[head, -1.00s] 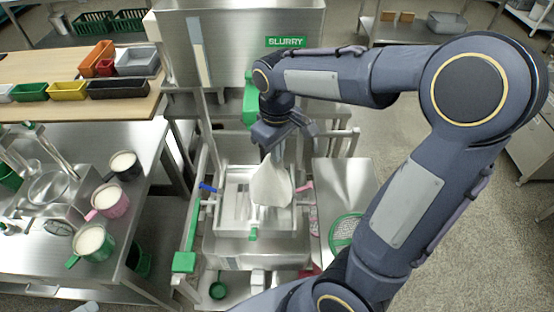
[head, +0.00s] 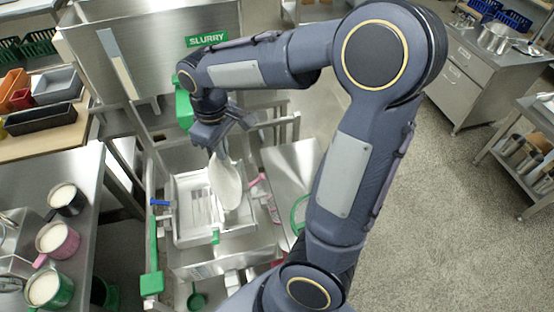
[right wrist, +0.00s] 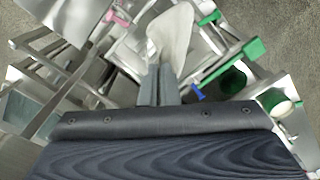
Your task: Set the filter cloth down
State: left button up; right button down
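The filter cloth (head: 226,183) is a white, limp sheet hanging below my right gripper (head: 219,148), over the right half of a steel tray-like box (head: 188,228) on the colloid mill. In the right wrist view the cloth (right wrist: 172,38) hangs from the tips of the closely set fingers (right wrist: 160,84), which are shut on it. Whether the cloth's lower edge touches the box cannot be told. My left gripper is not in view.
A green SLURRY label (head: 207,39) marks the steel hopper behind. A blue handle (head: 160,202) and a pink handle (head: 257,180) flank the box. White-filled mugs, including a pink one (head: 57,241), stand on the left bench. A green-rimmed sieve (head: 298,214) lies right of the box, partly behind my arm.

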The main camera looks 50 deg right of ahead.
jog(key=s+d+f+b, duration=0.1)
jog(key=d+f, duration=0.3)
jog(key=d, duration=0.9)
jog(key=d+f+b, duration=0.3)
jog(key=d, duration=1.1)
jog(key=shift+s+d+f+b, duration=0.25)
jog(key=shift+s+f+b, duration=0.1)
jog(key=shift+f, duration=0.05)
jog(key=shift+d, duration=0.1)
jog(key=w+d+f+n, duration=0.1)
jog(key=w+d+n, duration=0.3)
jog(key=w+d, duration=0.6)
send_near(294, 190)
notch_tip(294, 190, down, 5)
jog(key=shift+f, duration=0.2)
jog(key=c, duration=2.1)
grip_release()
jog(key=shift+c, duration=0.2)
